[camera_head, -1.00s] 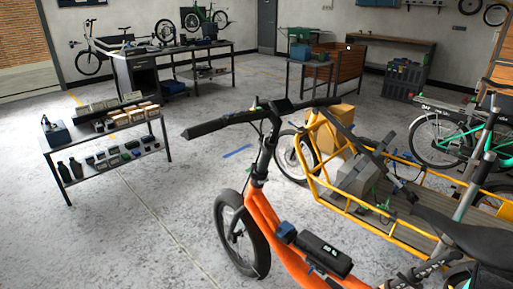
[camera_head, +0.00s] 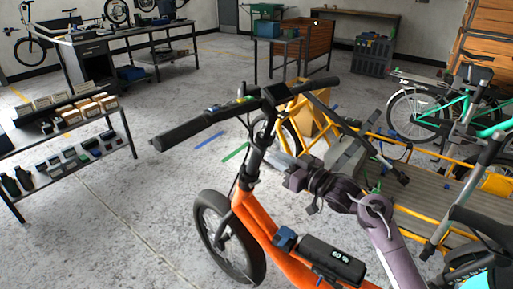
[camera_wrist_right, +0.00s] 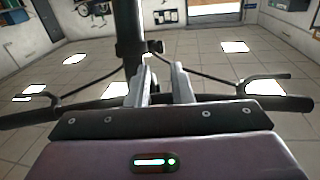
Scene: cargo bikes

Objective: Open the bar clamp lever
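An orange cargo bike (camera_head: 262,232) stands in front of me with its black handlebar (camera_head: 190,132) spread across the head view. Its dark upright stem (camera_head: 252,165) rises from the orange frame; it also shows in the wrist view (camera_wrist_right: 129,28). A small dark part (camera_wrist_right: 154,46) sticks out from the stem there and may be the clamp lever; I cannot tell its position. My right gripper (camera_head: 292,178) is to the right of the stem. In the wrist view its two pale fingers (camera_wrist_right: 160,74) are apart, with nothing visibly held. My left gripper is out of view.
A yellow-framed cargo bike with a wooden bed (camera_head: 432,195) stands close on the right. A shelf table with boxes (camera_head: 98,150) is at the left. Workbenches (camera_head: 150,42) stand at the back. The grey floor (camera_head: 130,205) is clear left of the orange bike.

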